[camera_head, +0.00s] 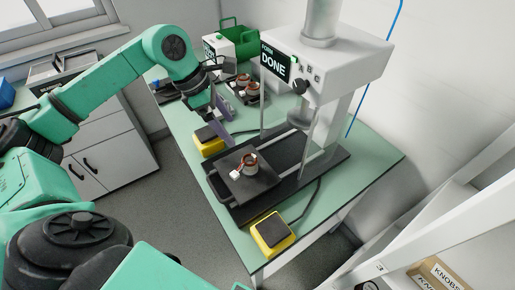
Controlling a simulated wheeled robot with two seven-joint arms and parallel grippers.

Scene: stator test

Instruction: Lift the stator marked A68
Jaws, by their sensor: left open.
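A copper-coloured stator (250,160) with a white and red connector beside it sits on the dark sliding plate (238,184) of the test press. More stators (252,90) stand on a dark holder farther back on the bench. I cannot read any A68 marking at this size. My left gripper (222,120) is open and empty. In the picture it is above and left of the stator on the plate and in front of the rear stators, apart from both. My right gripper is out of view.
The white press (340,75) has a screen (274,62) reading "DONE" and posts beside the plate. Yellow pedal-like boxes (272,234) (208,142) flank the plate. A green crate (238,36) stands at the back. The green bench top (345,190) is bare at right.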

